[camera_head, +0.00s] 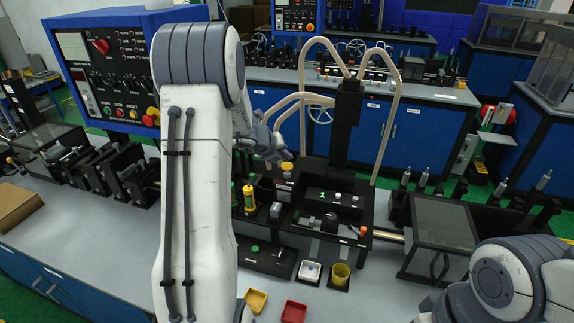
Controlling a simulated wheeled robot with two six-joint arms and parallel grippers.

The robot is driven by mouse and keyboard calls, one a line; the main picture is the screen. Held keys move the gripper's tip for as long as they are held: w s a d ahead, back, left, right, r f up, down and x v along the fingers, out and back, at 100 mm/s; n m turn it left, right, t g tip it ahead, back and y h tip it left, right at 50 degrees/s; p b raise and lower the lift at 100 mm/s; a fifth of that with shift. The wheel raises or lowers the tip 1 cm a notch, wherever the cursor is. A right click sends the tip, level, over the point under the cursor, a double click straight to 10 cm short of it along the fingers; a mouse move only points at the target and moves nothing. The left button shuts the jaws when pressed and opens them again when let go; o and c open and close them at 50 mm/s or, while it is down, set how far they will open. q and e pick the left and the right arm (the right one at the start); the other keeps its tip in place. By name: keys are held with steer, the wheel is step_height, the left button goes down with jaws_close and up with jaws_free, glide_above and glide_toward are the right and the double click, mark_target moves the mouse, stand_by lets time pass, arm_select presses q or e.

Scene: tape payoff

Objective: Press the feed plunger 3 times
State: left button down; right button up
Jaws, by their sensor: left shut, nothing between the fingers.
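My left arm reaches up the middle of the picture, and its gripper (283,156) shows just right of the forearm, over the black tape payoff station (318,222). The gripper is shut and empty. Just below its fingertips is a small upright part with an orange-yellow top (287,167), which may be the feed plunger; I cannot tell whether they touch. A yellow and green post (249,198) stands lower left of it. The station's display shows a green 1 (322,195). Only my right arm's links show at the bottom right; its gripper is out of view.
A tall black column (346,125) with pale curved tubes rises behind the station. A white tray (310,271), yellow cup (340,274), yellow tray (256,300) and red tray (293,312) are in front. A blue control box (118,60) stands left, a clear-sided box (440,235) right.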

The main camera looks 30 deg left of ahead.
mark_target(287, 166)
arm_select(q)
steer(key=shift+f+b, duration=0.3)
steer(key=shift+f, duration=0.15)
steer(key=shift+f+b, duration=1.15)
steer(key=shift+f, duration=0.15)
stand_by(0.9)
steer(key=shift+r, duration=0.15)
steer(key=shift+r+p, duration=1.6)
steer(key=shift+p, duration=0.1)
step_height(287, 166, up, 5)
steer(key=p, duration=0.5)
steer(key=shift+r, duration=0.1)
stand_by(1.8)
